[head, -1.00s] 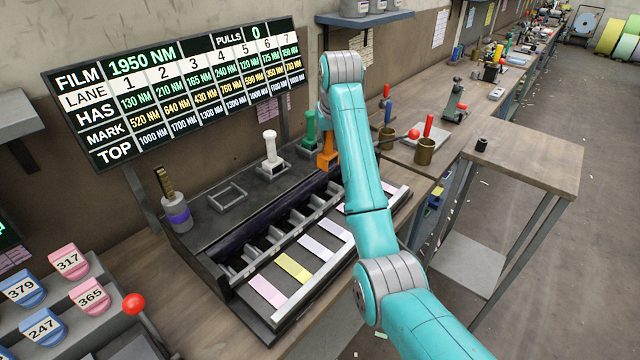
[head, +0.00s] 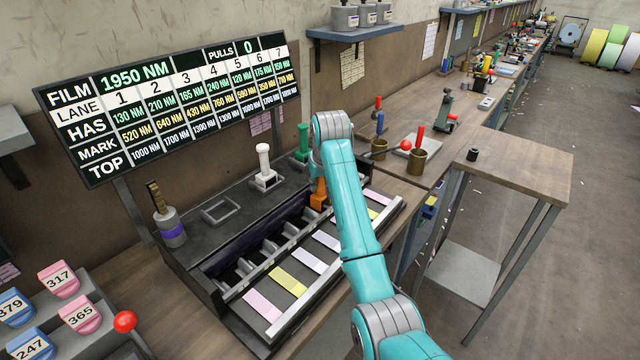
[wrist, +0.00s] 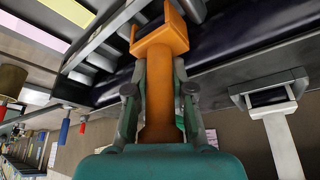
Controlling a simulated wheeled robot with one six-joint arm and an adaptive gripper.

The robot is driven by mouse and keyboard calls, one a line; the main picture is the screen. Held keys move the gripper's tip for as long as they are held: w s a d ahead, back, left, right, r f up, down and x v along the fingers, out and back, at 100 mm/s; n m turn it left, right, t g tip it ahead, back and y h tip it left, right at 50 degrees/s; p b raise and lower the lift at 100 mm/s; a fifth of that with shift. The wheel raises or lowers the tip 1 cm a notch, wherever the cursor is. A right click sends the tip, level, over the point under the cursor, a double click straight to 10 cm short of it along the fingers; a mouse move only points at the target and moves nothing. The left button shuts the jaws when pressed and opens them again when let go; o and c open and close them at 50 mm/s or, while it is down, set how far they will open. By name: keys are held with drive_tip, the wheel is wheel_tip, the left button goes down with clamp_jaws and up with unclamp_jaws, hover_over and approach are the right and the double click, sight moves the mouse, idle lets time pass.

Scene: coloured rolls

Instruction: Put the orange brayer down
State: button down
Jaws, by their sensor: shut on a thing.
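The orange brayer (head: 319,197) is upright over the right part of the slotted lane tray (head: 240,290), partly behind my arm in the head view. My gripper (wrist: 160,78) is shut on its orange handle, with a finger on each side. In the wrist view the brayer's forked orange head (wrist: 160,38) points away from me, near the dark trough and its grey dividers. Whether the roll touches anything is hidden. In the head view my fingertips are mostly hidden by my arm.
A white brayer (head: 264,170) and a green brayer (head: 303,145) stand on the shelf behind the tray. An empty frame holder (head: 220,208) lies left of the white one. Coloured strips lie along the lanes.

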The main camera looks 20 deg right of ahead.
drive_tip(key=shift+f, duration=0.55)
drive_tip(key=c, duration=1)
unclamp_jaws()
